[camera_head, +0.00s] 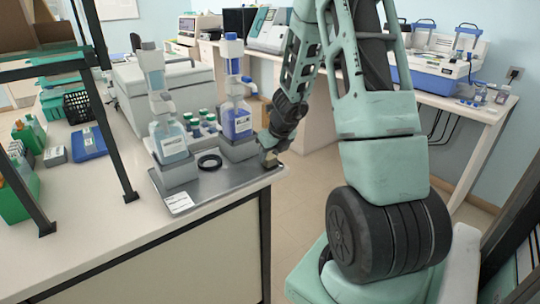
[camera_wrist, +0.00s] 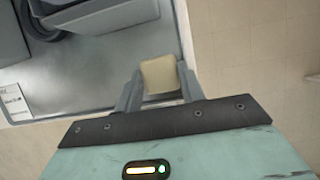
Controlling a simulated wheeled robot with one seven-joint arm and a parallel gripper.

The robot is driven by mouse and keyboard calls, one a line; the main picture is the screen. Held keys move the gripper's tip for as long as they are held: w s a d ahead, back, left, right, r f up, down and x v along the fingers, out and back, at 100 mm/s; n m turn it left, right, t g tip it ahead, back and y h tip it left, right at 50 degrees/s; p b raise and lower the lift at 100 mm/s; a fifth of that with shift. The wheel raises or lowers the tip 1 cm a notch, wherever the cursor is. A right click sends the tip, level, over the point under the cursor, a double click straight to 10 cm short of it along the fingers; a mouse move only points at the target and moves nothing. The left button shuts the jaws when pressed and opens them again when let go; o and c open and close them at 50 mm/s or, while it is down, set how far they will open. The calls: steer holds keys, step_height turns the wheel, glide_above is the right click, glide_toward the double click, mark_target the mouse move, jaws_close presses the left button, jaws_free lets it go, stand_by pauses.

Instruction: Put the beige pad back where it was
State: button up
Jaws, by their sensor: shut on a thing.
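The beige pad (camera_wrist: 159,75) is a small, pale, roughly square block between my fingertips in the wrist view. My gripper (camera_wrist: 158,84) is shut on it. In the head view my gripper (camera_head: 269,159) is at the right end of the grey metal tray (camera_head: 215,183), near its corner. In the wrist view the pad overlaps the edge of the tray (camera_wrist: 110,72). I cannot tell whether the pad touches the tray or is held above it.
On the tray stand a bottle of pale blue liquid (camera_head: 170,140) and a bottle of purple liquid (camera_head: 236,122), each on a grey block, with a black ring (camera_head: 209,162) and a white label card (camera_head: 179,201). A black rack post (camera_head: 108,150) stands at the left. Floor lies right of the bench.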

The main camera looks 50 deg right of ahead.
steer(key=shift+f, duration=0.25)
steer(key=o, duration=0.9)
steer(key=shift+r, duration=0.1)
steer(key=shift+o, duration=0.2)
steer(key=shift+r, duration=0.15)
